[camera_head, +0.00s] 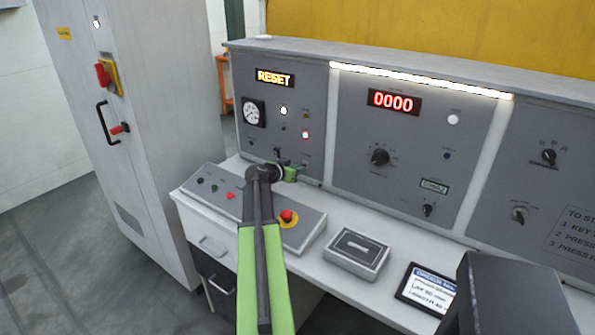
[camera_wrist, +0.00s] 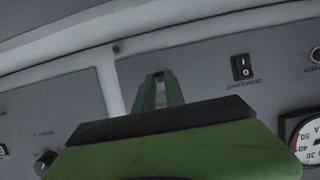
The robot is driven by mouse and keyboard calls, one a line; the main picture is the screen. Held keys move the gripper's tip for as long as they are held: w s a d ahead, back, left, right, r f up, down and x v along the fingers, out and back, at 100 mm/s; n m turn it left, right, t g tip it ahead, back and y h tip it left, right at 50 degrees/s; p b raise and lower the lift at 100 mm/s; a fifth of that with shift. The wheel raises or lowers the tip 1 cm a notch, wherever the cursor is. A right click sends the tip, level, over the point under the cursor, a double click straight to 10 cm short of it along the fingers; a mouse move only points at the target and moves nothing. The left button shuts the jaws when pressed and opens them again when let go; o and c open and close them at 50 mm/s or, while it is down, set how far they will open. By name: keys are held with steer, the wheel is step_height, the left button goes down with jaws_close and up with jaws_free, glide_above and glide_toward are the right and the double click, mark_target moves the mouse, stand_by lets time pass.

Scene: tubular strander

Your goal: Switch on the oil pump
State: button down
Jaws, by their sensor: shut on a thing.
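The grey control panel (camera_head: 315,120) at the left of the console carries lamps, a gauge and small switches. My gripper (camera_head: 297,173) is at the lower edge of this panel. In the wrist view its green fingers (camera_wrist: 159,88) are almost together, pointing at the panel face. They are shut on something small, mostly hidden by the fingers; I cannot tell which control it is. A black rocker switch (camera_wrist: 242,67) sits beside the fingers, apart from them, and shows in the head view (camera_head: 276,152) left of the gripper. No oil pump label is readable.
A sloped button box (camera_head: 215,195) with a red mushroom button (camera_head: 288,216) lies below my arm. A grey box (camera_head: 357,254) and a tablet (camera_head: 428,288) lie on the desk. A gauge (camera_head: 253,112), a lit RESET display (camera_head: 275,77) and a tall cabinet (camera_head: 165,120) are nearby.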

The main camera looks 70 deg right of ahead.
mark_target(302, 165)
steer(key=shift+d+r+y+p, duration=0.3)
steer(key=shift+d+r+p, duration=0.25)
steer(key=shift+p, duration=0.35)
steer(key=y+p, duration=0.1)
steer(key=p, duration=0.1)
steer(key=r+p, duration=0.1)
steer(key=p, duration=0.1)
steer(key=shift+d+r+t+y+p, duration=0.1)
steer(key=shift+d+t+y+p, duration=0.2)
steer(key=shift+t+y, duration=0.1)
steer(key=y+p, duration=0.1)
steer(key=p, duration=0.1)
steer(key=y+p, duration=0.1)
steer(key=p, duration=0.1)
steer(key=shift+d+r+t, duration=0.2)
steer(key=shift+r+t, duration=0.1)
steer(key=y+p, duration=0.2)
steer(key=p, duration=0.1)
steer(key=shift+d+r+t, duration=0.1)
steer(key=shift+d+t, duration=0.1)
steer(key=shift+t, duration=0.1)
steer(key=shift+y+p, duration=0.7)
